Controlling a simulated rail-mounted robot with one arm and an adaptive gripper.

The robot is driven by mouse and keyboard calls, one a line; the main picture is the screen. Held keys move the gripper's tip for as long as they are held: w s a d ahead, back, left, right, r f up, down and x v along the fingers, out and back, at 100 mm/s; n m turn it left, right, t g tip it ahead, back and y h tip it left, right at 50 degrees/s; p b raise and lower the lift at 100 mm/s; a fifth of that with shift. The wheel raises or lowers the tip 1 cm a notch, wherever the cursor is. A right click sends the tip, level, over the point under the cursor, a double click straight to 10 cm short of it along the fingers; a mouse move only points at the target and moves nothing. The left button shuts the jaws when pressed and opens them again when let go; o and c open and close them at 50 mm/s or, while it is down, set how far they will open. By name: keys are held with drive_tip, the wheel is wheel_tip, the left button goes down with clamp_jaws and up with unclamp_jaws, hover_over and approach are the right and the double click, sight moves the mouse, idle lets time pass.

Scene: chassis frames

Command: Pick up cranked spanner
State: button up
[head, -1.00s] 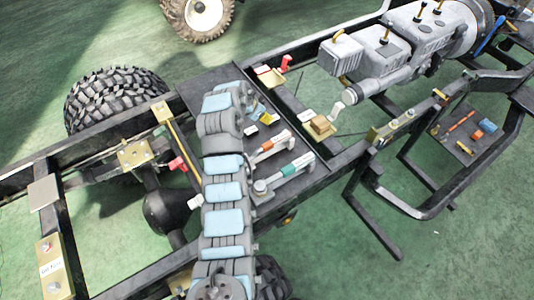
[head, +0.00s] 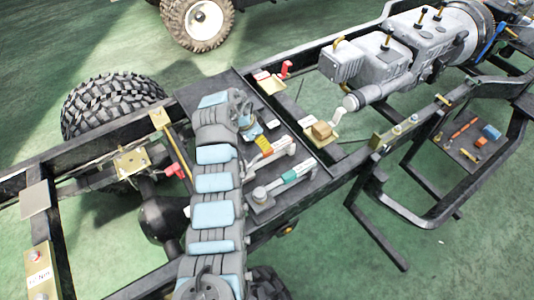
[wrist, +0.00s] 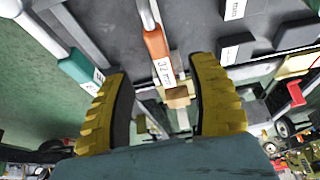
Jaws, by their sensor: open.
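A tool with an orange handle (head: 278,148) and a pale label lies on the black tray (head: 312,190); I take it for the cranked spanner, but its bend is not clear. In the wrist view its orange handle (wrist: 157,45) points down between my fingers. A second tool with a teal handle (head: 290,177) lies beside it, nearer the tray's front; its teal grip (wrist: 80,70) is by the left finger in the wrist view. My gripper (wrist: 160,105) is open, its yellow fingers on either side of the orange tool's labelled end. My arm hides the tray's left part.
A tan block (head: 322,130) sits by the tray's right end. Dark labelled blocks (wrist: 238,45) lie near the right finger. A red-handled item (head: 286,68) stands at the back, and a grey engine (head: 400,45) is beyond. Chassis rails border the tray.

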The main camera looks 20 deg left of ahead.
sight(264, 155)
drive_tip(key=x, duration=0.3)
drive_tip(key=shift+w+f, duration=0.1)
drive_tip(key=shift+s+b+x, duration=0.15)
drive_tip(key=shift+b+x, duration=0.1)
drive_tip(key=shift+x, duration=0.65)
drive_tip(key=shift+s+b+x, duration=0.1)
drive_tip(key=shift+b+x, duration=0.1)
drive_tip(key=shift+x, duration=0.7)
drive_tip(key=shift+b+x, duration=0.6)
drive_tip(key=shift+x, duration=0.6)
drive_tip(key=shift+d, duration=0.1)
clamp_jaws()
